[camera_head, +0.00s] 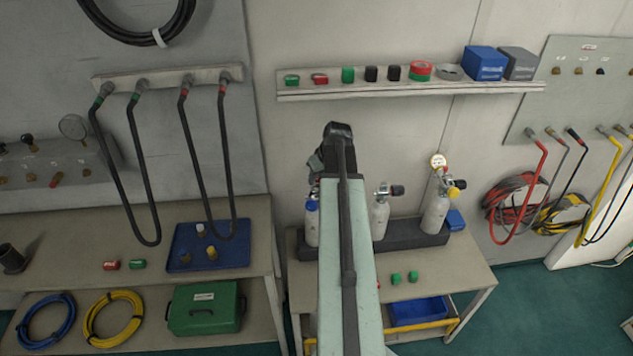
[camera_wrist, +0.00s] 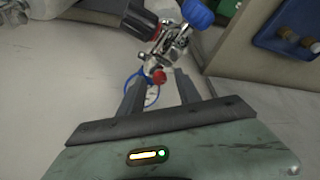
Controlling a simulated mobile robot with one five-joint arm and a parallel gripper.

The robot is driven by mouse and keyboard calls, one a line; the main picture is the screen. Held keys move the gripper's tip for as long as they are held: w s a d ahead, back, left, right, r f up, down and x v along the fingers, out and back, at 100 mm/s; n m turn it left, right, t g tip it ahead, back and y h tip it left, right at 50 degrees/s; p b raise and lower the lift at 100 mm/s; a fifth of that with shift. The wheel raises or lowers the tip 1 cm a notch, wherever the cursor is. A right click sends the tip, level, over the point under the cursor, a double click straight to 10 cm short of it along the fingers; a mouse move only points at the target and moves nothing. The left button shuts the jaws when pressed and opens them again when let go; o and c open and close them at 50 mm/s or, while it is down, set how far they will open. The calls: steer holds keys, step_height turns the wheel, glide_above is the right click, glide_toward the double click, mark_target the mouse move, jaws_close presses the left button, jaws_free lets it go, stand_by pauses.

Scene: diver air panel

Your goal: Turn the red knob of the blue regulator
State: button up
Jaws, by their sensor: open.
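In the wrist view, the red knob (camera_wrist: 159,77) is a small round knob low on a chrome regulator body (camera_wrist: 172,45). A blue knob or cap (camera_wrist: 197,12) and a large black handle (camera_wrist: 138,20) are on the same assembly. My gripper (camera_wrist: 157,88) is open, its two fingers apart. The red knob appears between the fingertips; I cannot tell how far beyond them it is, and no contact shows. In the head view, my arm covers most of this regulator; part of a white cylinder with a blue band (camera_head: 312,207) shows left of it.
A thin blue loop (camera_wrist: 128,82) hangs by the left finger. Two other cylinders, one in the middle (camera_head: 380,218) and one at right (camera_head: 436,216), stand in a dark rack (camera_head: 408,236) on the bench. A shelf (camera_head: 410,90) with small items is above.

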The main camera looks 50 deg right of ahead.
jaws_close()
steer(key=shift+s+a, duration=0.1)
steer(key=shift+a, duration=0.25)
steer(key=shift+d+m, duration=0.3)
steer(key=shift+d, duration=0.05)
steer(key=m+h, duration=0.1)
steer(key=m, duration=0.1)
steer(key=m+g+h, duration=0.1)
steer(key=m, duration=0.2)
steer(key=shift+w+a, duration=0.15)
steer(key=shift+w, duration=0.05)
steer(key=m+g, duration=0.1)
steer(key=m, duration=0.1)
steer(key=m+h, duration=0.1)
steer(key=m, duration=0.2)
steer(key=shift+w+a+m+g, duration=0.1)
steer(key=shift+w+m+g, duration=0.1)
steer(key=shift+m+g, duration=0.15)
steer(key=m+g, duration=0.2)
steer(key=m, duration=0.3)
steer(key=shift+w, duration=0.2)
steer(key=shift+m+g, duration=0.6)
steer(key=shift+m, duration=0.8)
steer(key=shift+m+g, duration=0.55)
steer(key=shift+m, duration=0.8)
steer(key=shift+y, duration=0.3)
